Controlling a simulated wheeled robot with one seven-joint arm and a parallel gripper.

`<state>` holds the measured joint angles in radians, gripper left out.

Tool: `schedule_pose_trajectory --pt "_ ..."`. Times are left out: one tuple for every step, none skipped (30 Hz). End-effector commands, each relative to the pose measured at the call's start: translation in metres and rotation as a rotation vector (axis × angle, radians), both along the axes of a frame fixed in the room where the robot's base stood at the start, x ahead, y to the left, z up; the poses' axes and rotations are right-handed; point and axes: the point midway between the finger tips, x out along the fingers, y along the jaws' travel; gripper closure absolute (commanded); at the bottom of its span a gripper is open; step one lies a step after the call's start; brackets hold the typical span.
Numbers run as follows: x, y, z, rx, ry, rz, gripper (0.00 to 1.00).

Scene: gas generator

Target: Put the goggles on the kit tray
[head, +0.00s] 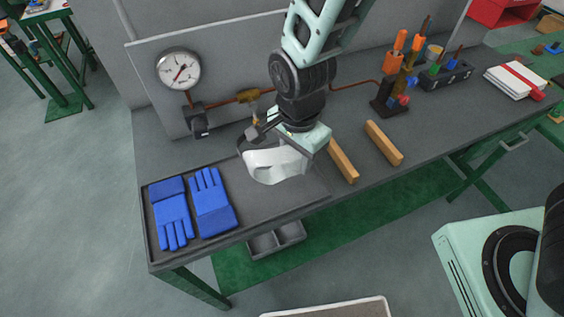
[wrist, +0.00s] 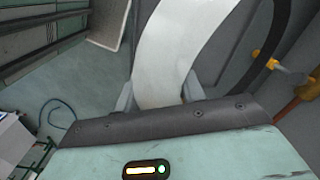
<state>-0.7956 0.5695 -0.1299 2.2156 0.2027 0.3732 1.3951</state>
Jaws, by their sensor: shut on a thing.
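The goggles (head: 272,162) have a pale, clear lens and a dark strap. My gripper (head: 282,146) is shut on them, over the right part of the kit tray. In the wrist view the pale lens (wrist: 168,50) stands between the two fingers of my gripper (wrist: 160,94), with the dark strap (wrist: 272,52) curving at the right. The kit tray (head: 149,225) is a dark, flat tray at the left end of the bench. A pair of blue gloves (head: 191,207) lies in its left half. I cannot tell whether the goggles touch the tray.
Two wooden blocks (head: 384,143) lie right of my gripper. A pressure gauge (head: 179,71) with copper pipe and valve stands behind the tray. A tool holder (head: 390,103) and a white stack with a red band (head: 514,81) are farther right. The tray's right half is bare.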

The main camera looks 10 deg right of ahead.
Motion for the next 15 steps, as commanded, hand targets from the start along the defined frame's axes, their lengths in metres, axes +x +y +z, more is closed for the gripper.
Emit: schedule_pose_trajectory --pt "-0.001 -0.001 -0.009 -0.004 0.005 -0.004 0.84" --pt "-0.001 -0.002 -0.015 -0.004 0.005 -0.005 0.84" --pt "-0.001 -0.002 -0.022 -0.005 0.006 -0.005 0.84" --pt "-0.001 -0.001 -0.027 -0.004 0.005 -0.004 0.84" --pt "-0.001 -0.001 -0.031 -0.004 0.005 -0.004 0.84" --pt "0.0 -0.001 -0.037 -0.003 0.003 -0.004 0.84" --pt "0.0 -0.001 -0.04 -0.003 0.003 -0.004 0.84" --pt "0.0 -0.001 -0.043 -0.002 0.004 -0.003 0.84" --pt "0.0 -0.001 -0.045 -0.001 0.002 -0.003 0.84" --pt "0.0 -0.001 -0.047 -0.001 0.001 -0.002 0.84" --pt "0.0 -0.001 -0.049 -0.001 0.002 -0.002 0.84" --pt "0.0 -0.001 -0.053 -0.003 0.003 -0.002 0.84" --pt "0.0 -0.001 -0.056 -0.003 0.003 -0.002 0.84" --pt "0.0 -0.001 -0.06 -0.003 0.003 -0.002 0.84" --pt "-0.001 -0.002 -0.066 -0.004 0.005 -0.002 0.84"
